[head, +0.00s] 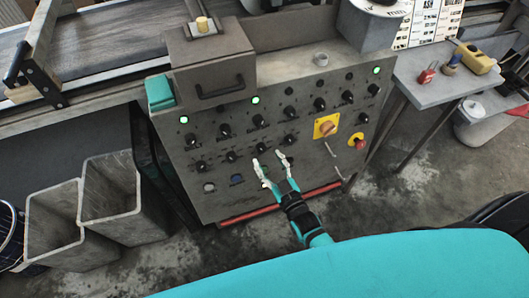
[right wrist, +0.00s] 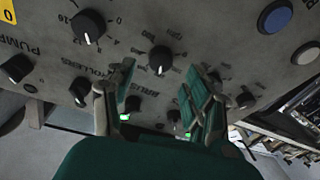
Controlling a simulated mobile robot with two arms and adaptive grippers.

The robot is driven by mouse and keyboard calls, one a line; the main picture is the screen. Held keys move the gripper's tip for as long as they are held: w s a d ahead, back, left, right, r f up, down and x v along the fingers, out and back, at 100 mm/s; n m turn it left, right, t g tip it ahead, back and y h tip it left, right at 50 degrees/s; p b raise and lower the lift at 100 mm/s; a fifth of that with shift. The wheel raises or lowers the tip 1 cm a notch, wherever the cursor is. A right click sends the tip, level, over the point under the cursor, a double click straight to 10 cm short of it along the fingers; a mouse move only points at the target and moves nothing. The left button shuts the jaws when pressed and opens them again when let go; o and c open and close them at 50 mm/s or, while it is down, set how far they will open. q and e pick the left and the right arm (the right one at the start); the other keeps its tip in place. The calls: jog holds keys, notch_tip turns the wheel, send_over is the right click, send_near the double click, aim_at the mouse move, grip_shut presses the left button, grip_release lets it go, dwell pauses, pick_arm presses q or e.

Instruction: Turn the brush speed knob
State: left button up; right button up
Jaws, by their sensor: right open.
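The brush speed knob (right wrist: 160,58) is a black knob with a white pointer mark on a grey control panel. The lettering beside it in the right wrist view is upside down and partly readable as "BRUS". In the head view the knob (head: 261,147) shows just above my right gripper's fingertips. My right gripper (head: 268,158) is open in front of the panel. In the right wrist view its fingers (right wrist: 160,70) lie on either side of the knob, with gaps on both sides; contact is not visible. My left gripper is not in view.
Several similar knobs surround it, including one beside the right finger (head: 289,140). A blue button (head: 237,180), a yellow-backed switch (head: 327,126) and a red emergency button (head: 356,140) are on the panel. Grey bins (head: 112,185) stand left. A side table (head: 440,88) stands right.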

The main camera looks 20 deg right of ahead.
aim_at(262, 150)
jog(key=shift+w+a, duration=0.15)
jog(key=shift+w, duration=0.75)
jog(key=shift+w+a, duration=0.1)
jog(key=shift+w, duration=0.8)
grip_shut()
